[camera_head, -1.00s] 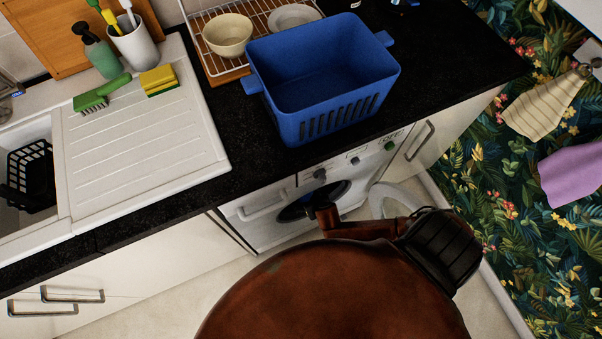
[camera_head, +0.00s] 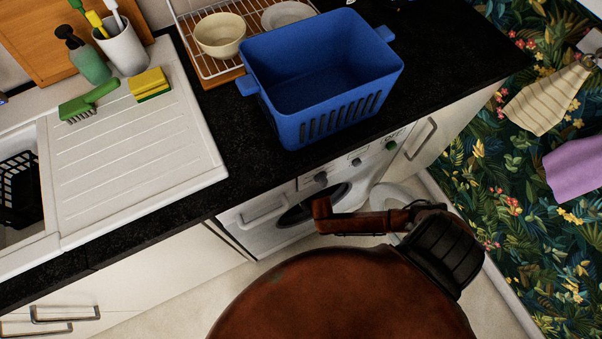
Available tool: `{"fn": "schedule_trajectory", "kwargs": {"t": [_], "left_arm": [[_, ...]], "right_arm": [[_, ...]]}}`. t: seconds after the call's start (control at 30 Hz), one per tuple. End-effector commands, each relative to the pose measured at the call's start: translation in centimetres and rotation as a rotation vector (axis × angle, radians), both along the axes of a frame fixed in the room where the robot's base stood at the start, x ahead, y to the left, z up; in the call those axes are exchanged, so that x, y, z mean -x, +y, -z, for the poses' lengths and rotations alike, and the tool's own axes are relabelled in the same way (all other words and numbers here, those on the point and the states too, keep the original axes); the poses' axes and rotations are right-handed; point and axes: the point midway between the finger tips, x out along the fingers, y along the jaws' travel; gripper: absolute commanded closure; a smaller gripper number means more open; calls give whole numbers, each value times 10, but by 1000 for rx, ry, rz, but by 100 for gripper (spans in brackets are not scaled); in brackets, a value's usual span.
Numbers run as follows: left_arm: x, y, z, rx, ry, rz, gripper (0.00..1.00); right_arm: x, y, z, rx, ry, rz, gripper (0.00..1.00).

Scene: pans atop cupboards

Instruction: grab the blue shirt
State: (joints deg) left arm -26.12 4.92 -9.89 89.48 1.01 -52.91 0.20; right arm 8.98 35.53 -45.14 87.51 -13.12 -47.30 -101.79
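I see no blue shirt in this view. A blue plastic basket (camera_head: 318,90) with slotted sides stands on the black worktop, and the part of its inside that shows looks empty. Below it is a white washing machine (camera_head: 262,212). Its dark round opening (camera_head: 300,212) is partly hidden behind a rusty brown bar, so I cannot tell what is inside. A pale ring, perhaps its door (camera_head: 392,194), shows to the right. Neither of my grippers can be made out.
A dish rack (camera_head: 200,62) with a bowl (camera_head: 220,35) stands behind the basket. A white sink drainer (camera_head: 135,160) with a green brush (camera_head: 88,103) and a sponge (camera_head: 150,84) is at left. A striped towel (camera_head: 545,103) and purple cloth (camera_head: 575,168) hang at right.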

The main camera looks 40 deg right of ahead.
Motion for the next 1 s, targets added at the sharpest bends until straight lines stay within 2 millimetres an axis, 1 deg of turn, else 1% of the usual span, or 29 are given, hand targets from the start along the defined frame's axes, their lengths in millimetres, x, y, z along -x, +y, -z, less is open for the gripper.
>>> {"fn": "schedule_trajectory", "kwargs": {"t": [0.03,0.07,0.7,1.0], "left_arm": [[0,0,0,0,0,0,60],[0,0,0,0,0,0,60],[0,-1,0,1,-1,0,60],[0,-1,0,1,-1,0,60]], "right_arm": [[0,0,0,0,0,0,26],[0,0,0,0,0,0,28],[1,0,1,0,2,0,72],[1,1,1,0,2,0,73]]}}
